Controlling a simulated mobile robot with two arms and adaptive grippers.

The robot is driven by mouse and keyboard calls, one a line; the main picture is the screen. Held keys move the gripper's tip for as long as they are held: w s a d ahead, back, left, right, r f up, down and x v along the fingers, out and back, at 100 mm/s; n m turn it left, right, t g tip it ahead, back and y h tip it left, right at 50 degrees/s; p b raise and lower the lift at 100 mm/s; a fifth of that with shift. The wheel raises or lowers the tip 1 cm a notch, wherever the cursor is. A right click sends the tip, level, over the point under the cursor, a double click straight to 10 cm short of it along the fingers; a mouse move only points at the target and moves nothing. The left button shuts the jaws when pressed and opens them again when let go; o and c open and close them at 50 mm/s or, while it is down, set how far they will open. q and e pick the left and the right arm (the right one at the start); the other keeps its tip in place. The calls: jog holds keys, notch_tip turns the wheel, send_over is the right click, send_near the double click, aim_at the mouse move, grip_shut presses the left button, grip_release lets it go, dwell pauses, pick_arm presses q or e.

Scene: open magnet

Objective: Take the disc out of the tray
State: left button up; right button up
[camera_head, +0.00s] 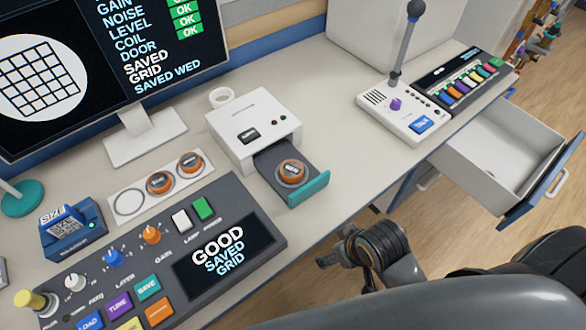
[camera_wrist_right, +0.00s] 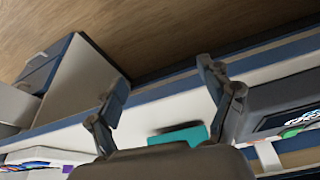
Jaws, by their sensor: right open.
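An orange-rimmed disc (camera_head: 291,171) with a dark centre lies in the dark pulled-out tray (camera_head: 267,158) of a white drive box (camera_head: 238,117). The tray has a teal front (camera_head: 311,190). My right gripper (camera_head: 333,247) is open and empty, below and to the right of the tray in the head view, apart from it. In the right wrist view my right gripper (camera_wrist_right: 163,80) has its fingers spread. The teal front (camera_wrist_right: 180,135) shows low between them; the disc is hidden there. My left gripper is not in view.
Two similar discs (camera_head: 160,182) lie on a white holder beside an empty ring mark (camera_head: 129,202). A control console (camera_head: 180,285) is at front left. A microphone unit (camera_head: 403,112) stands right of the drive. An open drawer (camera_head: 500,150) juts out at the right.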

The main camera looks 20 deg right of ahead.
jog(key=w+a+r+n, duration=0.1)
jog(key=w+a+r, duration=0.1)
jog(key=w+a+r+n+y, duration=0.1)
jog(key=w+a+r, duration=0.1)
jog(key=w+r, duration=0.1)
jog(key=w+a+r+n+t+y, duration=0.1)
jog(key=w+a+r, duration=0.1)
jog(key=shift+w+r, duration=0.15)
jog(key=shift+r, duration=0.05)
jog(key=w+r+n, duration=0.1)
jog(key=w+r, duration=0.1)
jog(key=w+r+n, duration=0.1)
jog(key=w+r, duration=0.1)
jog(key=w, duration=0.1)
jog(key=w+r+n+y, duration=0.1)
jog(key=w+r, duration=0.1)
jog(key=shift+w+d+n+g, duration=0.15)
jog(key=shift+w+n+g, duration=0.05)
jog(key=shift+n+g, duration=0.2)
send_near(292, 169)
jog(key=f, duration=0.1)
jog(key=w+a+f, duration=0.1)
jog(key=shift+a+f+m+g+h, duration=0.15)
jog(key=shift+f+m+g+h, duration=0.15)
jog(key=shift+f+g+h, duration=0.1)
jog(key=shift+w+x, duration=0.15)
jog(key=shift+x, duration=1.25)
jog(key=shift+w+x, duration=0.1)
jog(key=shift+x, duration=1.25)
